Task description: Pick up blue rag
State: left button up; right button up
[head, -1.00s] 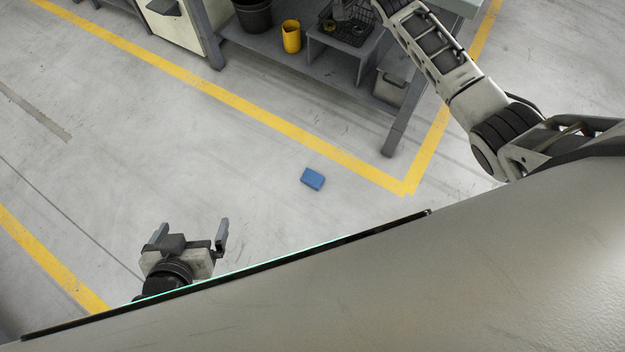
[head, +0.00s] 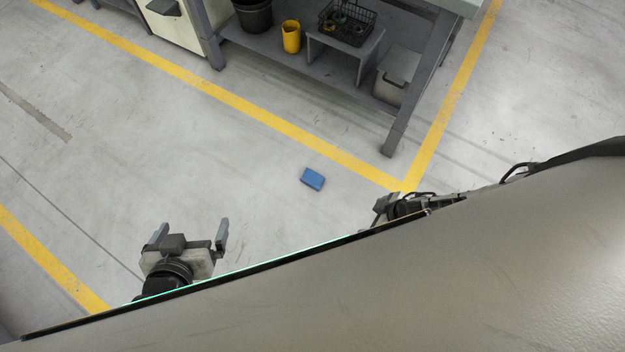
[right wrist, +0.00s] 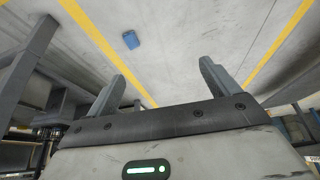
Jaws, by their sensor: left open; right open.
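My left gripper (head: 190,232) is open and empty, to the left of the rag and lower in the picture. My right gripper (right wrist: 160,82) is open and empty in the right wrist view, apart from the rag. In the head view the right arm shows only partly above my body's edge, right of and below the rag.
A workbench (head: 403,110) stands at the top, its leg near the yellow floor line (head: 300,135). Its lower shelf holds a yellow cup (head: 291,37), a black bin (head: 254,15) and a wire basket (head: 348,24). A grey box (head: 390,88) sits beside them. The floor around the rag is clear.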

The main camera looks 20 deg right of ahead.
aim_at(314, 181)
jog(key=i, duration=1)
